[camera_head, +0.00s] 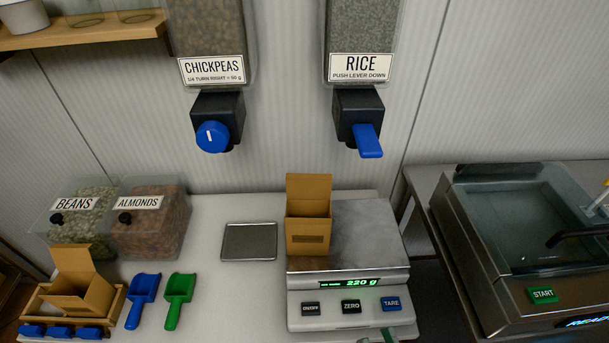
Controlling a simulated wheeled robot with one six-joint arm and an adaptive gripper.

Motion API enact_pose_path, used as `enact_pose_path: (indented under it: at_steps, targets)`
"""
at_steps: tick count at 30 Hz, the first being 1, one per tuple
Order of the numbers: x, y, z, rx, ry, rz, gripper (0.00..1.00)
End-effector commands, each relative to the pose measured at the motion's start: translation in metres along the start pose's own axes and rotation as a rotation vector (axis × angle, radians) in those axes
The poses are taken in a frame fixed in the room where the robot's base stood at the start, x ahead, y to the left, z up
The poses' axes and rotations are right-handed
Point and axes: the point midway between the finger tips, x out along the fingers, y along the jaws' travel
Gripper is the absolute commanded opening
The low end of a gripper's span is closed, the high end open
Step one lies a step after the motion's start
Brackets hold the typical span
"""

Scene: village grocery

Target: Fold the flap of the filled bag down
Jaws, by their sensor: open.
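A brown bag (308,231) stands upright on the left part of the scale's steel plate (365,233). Its back flap (309,190) stands straight up above the opening. The contents are hidden by the front wall. The scale display (347,283) reads 220 g. A second brown bag (84,295) with its flap raised sits tilted in a wooden tray at the lower left.
Chickpeas (211,70) and rice (360,67) dispensers hang above the counter. A small metal tray (249,241) lies left of the scale. Blue (142,298) and green (179,299) scoops lie at the left. A metal machine (530,260) stands at the right. A small green thing shows at the bottom edge.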

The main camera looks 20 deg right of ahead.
Motion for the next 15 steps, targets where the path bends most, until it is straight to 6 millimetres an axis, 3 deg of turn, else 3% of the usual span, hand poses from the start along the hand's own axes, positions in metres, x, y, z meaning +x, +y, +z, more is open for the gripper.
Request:
enact_pose_path:
  at_steps: [3,15]
  targets:
    - [0.026,-0.001,-0.009,0.040,0.113,-0.053,0.42]
    - [0.099,-0.010,-0.038,0.152,0.380,-0.329,0.42]
